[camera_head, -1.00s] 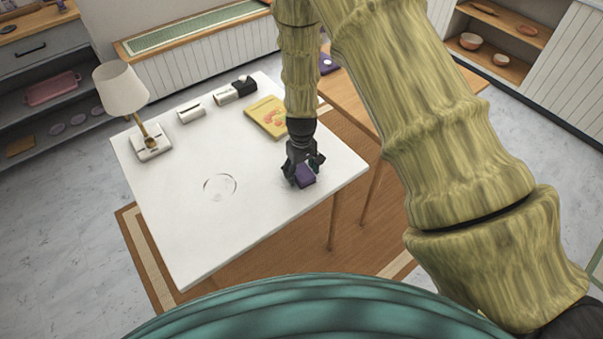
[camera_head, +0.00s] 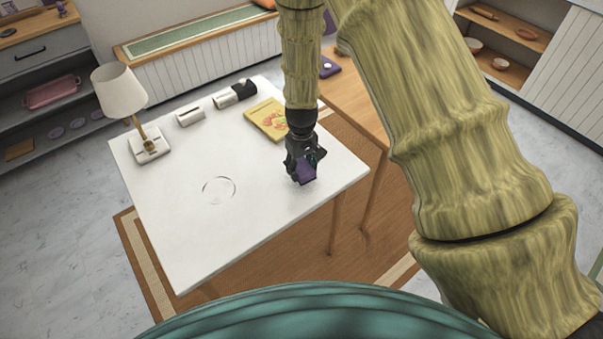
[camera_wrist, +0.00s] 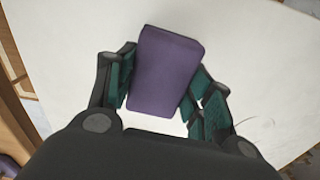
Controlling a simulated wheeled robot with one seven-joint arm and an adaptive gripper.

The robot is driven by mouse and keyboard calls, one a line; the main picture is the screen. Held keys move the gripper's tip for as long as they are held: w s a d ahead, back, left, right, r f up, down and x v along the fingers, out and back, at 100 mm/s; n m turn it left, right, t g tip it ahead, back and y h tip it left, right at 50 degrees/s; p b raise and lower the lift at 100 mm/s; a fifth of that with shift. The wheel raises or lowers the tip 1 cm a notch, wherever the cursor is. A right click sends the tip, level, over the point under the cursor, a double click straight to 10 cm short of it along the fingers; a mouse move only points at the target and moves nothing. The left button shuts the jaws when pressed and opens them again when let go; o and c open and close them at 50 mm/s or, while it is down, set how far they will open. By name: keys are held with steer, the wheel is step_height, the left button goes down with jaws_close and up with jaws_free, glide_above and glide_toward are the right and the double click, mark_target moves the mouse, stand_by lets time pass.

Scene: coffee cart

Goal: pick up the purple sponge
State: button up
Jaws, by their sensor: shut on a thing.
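The purple sponge (camera_wrist: 163,72) is a small block between the two green-padded fingers of my gripper (camera_wrist: 160,88) in the wrist view. The fingers press on its two sides, so my gripper is shut on it. In the head view the sponge (camera_head: 307,174) shows below my gripper (camera_head: 304,168), over the right part of the white table (camera_head: 245,215). The gripper hides part of the sponge. It looks close above the tabletop; the exact gap is hard to tell.
A lamp (camera_head: 121,95) stands at the table's left. White and black holders (camera_head: 225,98) line the back edge. A yellow book (camera_head: 267,120) lies behind my gripper. A clear round item (camera_head: 219,190) lies mid-table. The front of the table is free.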

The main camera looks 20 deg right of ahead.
steer(key=s+r+b, duration=0.1)
steer(key=s+b, duration=0.2)
steer(key=s, duration=1.3)
steer(key=shift+a+r+b, duration=0.2)
steer(key=shift+a+b, duration=0.05)
steer(key=shift+b, duration=0.15)
steer(key=o, duration=0.3)
steer(key=c, duration=0.4)
steer(key=shift+o, duration=0.2)
steer(key=shift+w, duration=0.1)
